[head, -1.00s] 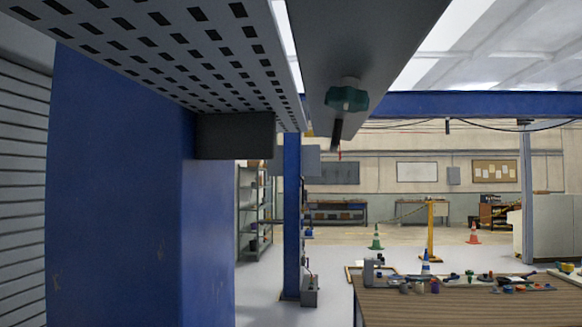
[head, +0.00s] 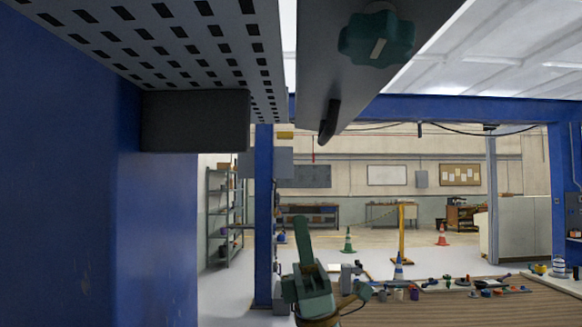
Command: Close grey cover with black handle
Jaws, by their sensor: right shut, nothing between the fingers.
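The grey cover (head: 325,65) hangs overhead at the top centre, raised, its underside towards me. Its black handle (head: 329,122) sticks down near its far lower end. A green knob (head: 377,38) sits on the cover nearer to me. My right gripper (head: 302,235) shows at the bottom centre, shut and empty, pointing up. It is well below the handle and apart from it. My left gripper is not in view.
A perforated grey panel (head: 170,35) runs overhead left of the cover, with a dark box (head: 195,121) below it. A large blue post (head: 55,180) blocks the left. A wooden table (head: 450,308) with several small items stands at the lower right.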

